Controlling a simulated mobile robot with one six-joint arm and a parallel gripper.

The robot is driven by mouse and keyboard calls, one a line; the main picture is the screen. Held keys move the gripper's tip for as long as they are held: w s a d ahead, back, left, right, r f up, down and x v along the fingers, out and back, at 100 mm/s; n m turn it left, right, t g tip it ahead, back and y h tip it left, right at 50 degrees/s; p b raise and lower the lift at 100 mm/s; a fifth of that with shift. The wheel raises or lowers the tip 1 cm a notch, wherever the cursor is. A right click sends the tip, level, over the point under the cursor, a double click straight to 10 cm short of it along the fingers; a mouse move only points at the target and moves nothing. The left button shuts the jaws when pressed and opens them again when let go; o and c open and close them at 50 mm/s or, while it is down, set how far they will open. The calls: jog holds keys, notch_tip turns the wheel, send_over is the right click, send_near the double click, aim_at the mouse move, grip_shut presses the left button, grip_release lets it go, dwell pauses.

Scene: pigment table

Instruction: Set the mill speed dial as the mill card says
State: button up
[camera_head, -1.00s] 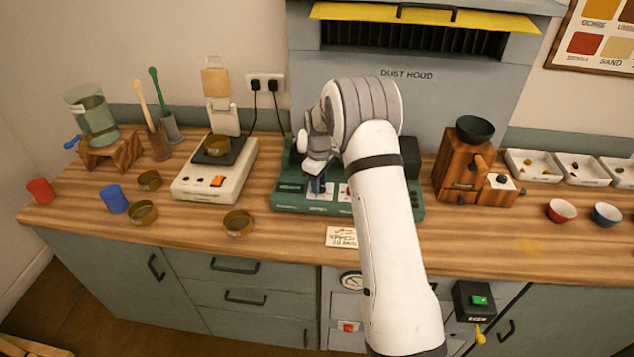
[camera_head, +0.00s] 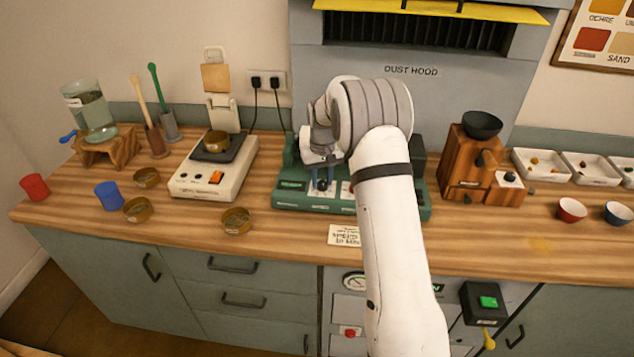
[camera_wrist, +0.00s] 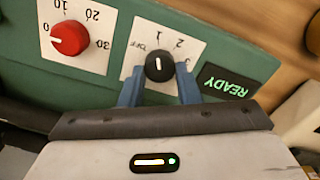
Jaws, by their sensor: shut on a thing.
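The black speed dial (camera_wrist: 159,66) sits on a white plate (camera_wrist: 130,68) marked OFF, 1, 2 and 3, on the green mill (camera_wrist: 60,88). Its white line stands upright in the wrist view, roughly in line with the 1. My gripper (camera_wrist: 160,78) is shut on the dial, one blue finger on each side. In the head view my gripper (camera_head: 322,180) is at the front of the green mill (camera_head: 290,196), partly hidden by my arm. A small white card (camera_head: 344,235) lies on the table before the mill; its writing is too small to read.
A red dial (camera_wrist: 70,38) marked 0 to 30 and a lit green READY display (camera_wrist: 227,82) flank the speed dial. A white scale (camera_head: 213,176) stands left, a wooden grinder (camera_head: 466,160) right. Brass bowls (camera_head: 236,220) lie on the table's left part.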

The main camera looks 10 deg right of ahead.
aim_at(322, 182)
jog(key=m, duration=0.2)
jog(key=m+b, duration=0.1)
jog(key=m, duration=0.1)
jog(key=shift+s+d+f+m, duration=0.1)
jog(key=shift+f+m, duration=0.05)
jog(key=shift+m, duration=0.15)
jog(key=shift+m+b, duration=0.65)
jog(key=shift+m, duration=1.65)
jog(key=o, duration=1)
jog(key=shift+c, duration=0.2)
jog(key=shift+r, duration=0.45)
jog(key=shift+r+b, duration=0.45)
jog(key=shift+r, duration=3.1)
